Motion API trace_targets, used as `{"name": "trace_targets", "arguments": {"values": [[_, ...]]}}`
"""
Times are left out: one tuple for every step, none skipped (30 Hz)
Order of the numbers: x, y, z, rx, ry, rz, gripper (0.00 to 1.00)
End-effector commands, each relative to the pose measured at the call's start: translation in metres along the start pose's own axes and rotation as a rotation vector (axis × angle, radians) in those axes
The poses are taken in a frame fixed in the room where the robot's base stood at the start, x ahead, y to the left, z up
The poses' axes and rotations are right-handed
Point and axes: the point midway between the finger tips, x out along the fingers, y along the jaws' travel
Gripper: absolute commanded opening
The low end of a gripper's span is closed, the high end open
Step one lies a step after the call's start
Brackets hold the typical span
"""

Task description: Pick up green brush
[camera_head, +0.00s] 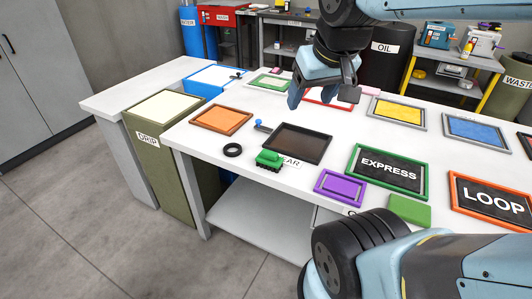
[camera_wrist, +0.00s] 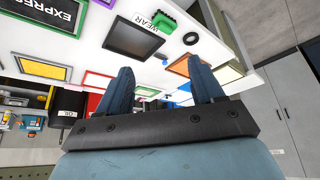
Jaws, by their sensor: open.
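The green brush (camera_head: 270,158) has a green body with dark bristles and lies on the white table, beside the front left corner of a dark tray (camera_head: 297,142). It also shows in the wrist view near the top (camera_wrist: 162,22), just past the same dark tray (camera_wrist: 133,38). My gripper (camera_head: 322,95) hangs above the table, behind and to the right of the brush in the head view. Its two blue fingers are apart with nothing between them, and they show in the wrist view too (camera_wrist: 162,72). The gripper is well clear of the brush.
A black ring (camera_head: 232,150) lies left of the brush, and a small blue-ended tool (camera_head: 262,126) lies behind it. An orange tray (camera_head: 221,119), a purple tray (camera_head: 340,187) and the EXPRESS tray (camera_head: 388,170) are around it. A green GRIP bin (camera_head: 150,140) stands beside the table.

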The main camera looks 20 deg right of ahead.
Motion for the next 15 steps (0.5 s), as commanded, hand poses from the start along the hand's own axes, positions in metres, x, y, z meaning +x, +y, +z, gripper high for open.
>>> {"name": "trace_targets", "arguments": {"values": [[0.006, -0.007, -0.006, -0.018, -0.017, -0.001, 0.72], [0.009, -0.011, -0.009, -0.031, -0.027, -0.002, 0.75], [0.014, -0.013, -0.014, -0.050, -0.040, -0.004, 0.79], [0.018, -0.013, -0.018, -0.066, -0.050, -0.005, 0.82], [0.022, -0.012, -0.022, -0.083, -0.060, -0.007, 0.83], [0.028, -0.012, -0.028, -0.106, -0.074, -0.009, 0.83], [0.033, -0.012, -0.031, -0.122, -0.084, -0.011, 0.83], [0.037, -0.012, -0.035, -0.140, -0.094, -0.013, 0.83], [0.043, -0.012, -0.040, -0.162, -0.108, -0.016, 0.83], [0.048, -0.012, -0.043, -0.178, -0.119, -0.018, 0.83], [0.053, -0.011, -0.047, -0.195, -0.128, -0.021, 0.83], [0.059, -0.011, -0.051, -0.217, -0.142, -0.025, 0.83], [0.065, -0.011, -0.055, -0.234, -0.152, -0.028, 0.83], [0.070, -0.011, -0.058, -0.250, -0.161, -0.030, 0.83], [0.077, -0.011, -0.062, -0.272, -0.174, -0.035, 0.83]]}}
